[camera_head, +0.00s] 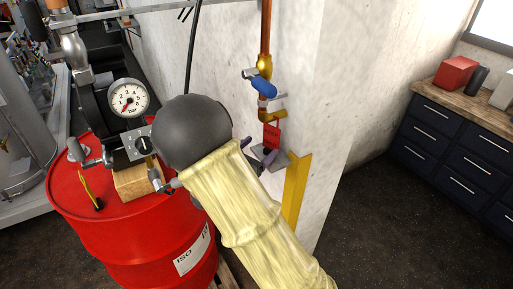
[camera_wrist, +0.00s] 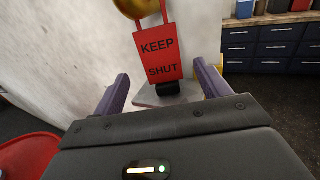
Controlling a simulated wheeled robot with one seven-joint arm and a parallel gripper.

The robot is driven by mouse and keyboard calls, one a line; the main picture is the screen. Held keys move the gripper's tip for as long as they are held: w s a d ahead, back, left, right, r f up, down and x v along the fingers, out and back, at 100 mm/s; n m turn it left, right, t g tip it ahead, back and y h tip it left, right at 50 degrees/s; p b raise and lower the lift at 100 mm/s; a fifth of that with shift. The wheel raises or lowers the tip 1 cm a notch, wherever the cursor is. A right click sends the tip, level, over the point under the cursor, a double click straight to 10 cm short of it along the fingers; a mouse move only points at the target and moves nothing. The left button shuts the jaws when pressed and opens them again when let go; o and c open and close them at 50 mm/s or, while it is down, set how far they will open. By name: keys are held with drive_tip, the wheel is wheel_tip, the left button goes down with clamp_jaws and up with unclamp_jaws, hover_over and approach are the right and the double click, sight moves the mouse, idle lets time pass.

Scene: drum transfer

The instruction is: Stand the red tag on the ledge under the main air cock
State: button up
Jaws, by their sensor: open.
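The red tag (camera_head: 272,137), lettered KEEP SHUT in the wrist view (camera_wrist: 158,53), stands roughly upright on a small grey ledge (camera_wrist: 146,96) on the pale wall. Its foot is a black block (camera_wrist: 168,88). The main air cock (camera_head: 263,86), with a blue handle, is on the copper pipe above the tag in the head view. My gripper (camera_wrist: 161,70) is open. Its two purple fingers are apart on either side of the tag, with visible gaps between. In the head view my arm hides most of the gripper (camera_head: 252,155).
A red drum (camera_head: 130,230) with a pressure gauge (camera_head: 128,98) and a wooden block (camera_head: 137,182) on top stands left of my arm. A yellow upright strip (camera_head: 296,190) lines the wall corner below the ledge. Dark drawers (camera_head: 455,140) stand at right, with clear floor before them.

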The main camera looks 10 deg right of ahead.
drive_tip(key=b+v, duration=0.1)
drive_tip(key=v, duration=0.7)
drive_tip(key=shift+b, duration=0.3)
drive_tip(key=shift+d, duration=0.2)
drive_tip(key=s+d+f+m+g+y, duration=0.3)
drive_tip(key=s+m+y, duration=0.3)
drive_tip(key=m, duration=0.7)
drive_tip(key=s+d+f+m+g+y, duration=0.4)
drive_tip(key=s+d+m+g+y, duration=0.1)
drive_tip(key=m, duration=0.9)
drive_tip(key=s+d+y, duration=0.1)
drive_tip(key=y, duration=0.1)
drive_tip(key=shift+s+d+f+g+y, duration=0.2)
drive_tip(key=shift+s+g+y, duration=0.2)
